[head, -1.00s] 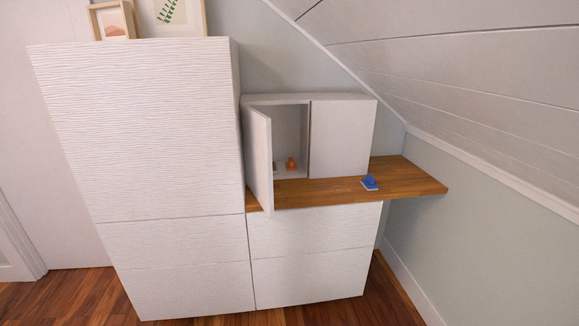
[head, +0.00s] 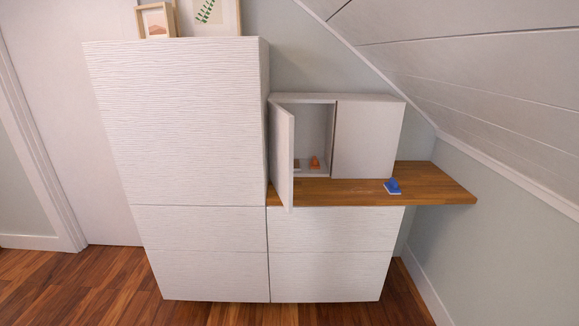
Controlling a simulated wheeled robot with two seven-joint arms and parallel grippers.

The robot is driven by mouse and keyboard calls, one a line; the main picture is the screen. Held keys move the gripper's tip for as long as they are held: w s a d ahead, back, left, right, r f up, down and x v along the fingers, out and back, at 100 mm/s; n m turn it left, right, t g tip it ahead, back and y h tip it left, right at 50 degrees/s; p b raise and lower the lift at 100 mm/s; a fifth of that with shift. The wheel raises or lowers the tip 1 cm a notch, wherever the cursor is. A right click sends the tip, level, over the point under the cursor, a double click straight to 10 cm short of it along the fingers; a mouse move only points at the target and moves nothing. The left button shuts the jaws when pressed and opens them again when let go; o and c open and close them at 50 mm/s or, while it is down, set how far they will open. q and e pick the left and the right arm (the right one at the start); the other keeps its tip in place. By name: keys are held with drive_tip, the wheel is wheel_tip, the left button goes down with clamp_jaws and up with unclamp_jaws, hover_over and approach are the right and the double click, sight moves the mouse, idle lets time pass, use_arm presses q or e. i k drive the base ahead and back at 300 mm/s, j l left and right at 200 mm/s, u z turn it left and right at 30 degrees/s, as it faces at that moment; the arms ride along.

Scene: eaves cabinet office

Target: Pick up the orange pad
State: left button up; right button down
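A small orange object (head: 315,162), which looks like the orange pad, stands inside the small white wall cabinet (head: 368,138), near the front of its open left compartment. The cabinet's left door (head: 283,153) is swung open toward me, and its right door is shut. Another small pale or brownish item (head: 297,165) sits left of the orange one, partly hidden by the open door. Neither of my grippers shows in the head view.
A tall white cabinet (head: 180,130) stands at left, with framed pictures on top. The sloped ceiling (head: 490,80) comes down at right. Wooden floor (head: 95,285) is clear at left.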

sight(314, 164)
drive_tip(key=i+j, duration=0.1)
drive_tip(key=i, duration=0.85)
drive_tip(key=j+u, duration=0.05)
